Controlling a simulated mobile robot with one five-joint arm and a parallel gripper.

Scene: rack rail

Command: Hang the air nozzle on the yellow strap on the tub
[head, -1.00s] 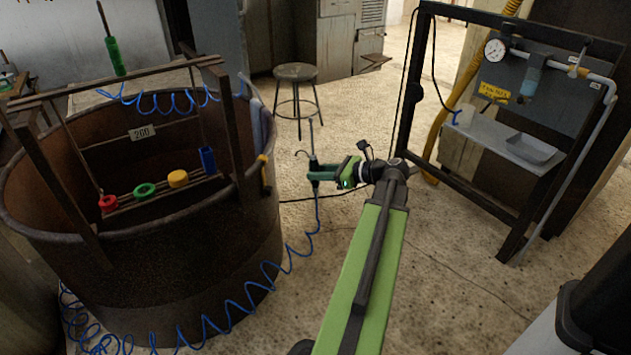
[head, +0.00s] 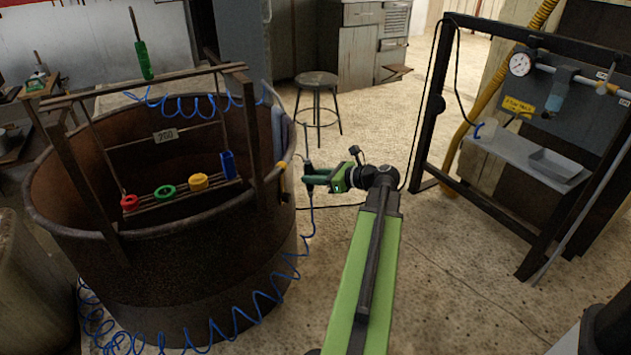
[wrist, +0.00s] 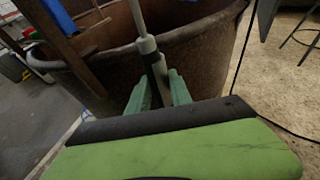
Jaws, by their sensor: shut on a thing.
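My gripper (head: 312,178) is shut on the air nozzle, to the right of the tub. The nozzle (head: 308,166) is dark and upright, with a thin tube upward and a blue coiled hose hanging below. In the wrist view its grey shaft (wrist: 147,45) rises from between the green fingers (wrist: 158,90). The rusty tub (head: 180,285) stands at the left, and its wall (wrist: 205,60) shows close behind the fingers in the wrist view. The yellow strap (head: 282,166) is on the tub's right rim, just left of the nozzle. I cannot make out the strap in the wrist view.
A rack over the tub holds red (head: 129,202), green (head: 165,191), yellow (head: 199,182) and blue (head: 228,165) pieces. A grey cloth (head: 278,130) hangs at the rim. A stool (head: 317,85) stands behind. A dark frame (head: 428,125) stands right; the floor between is open.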

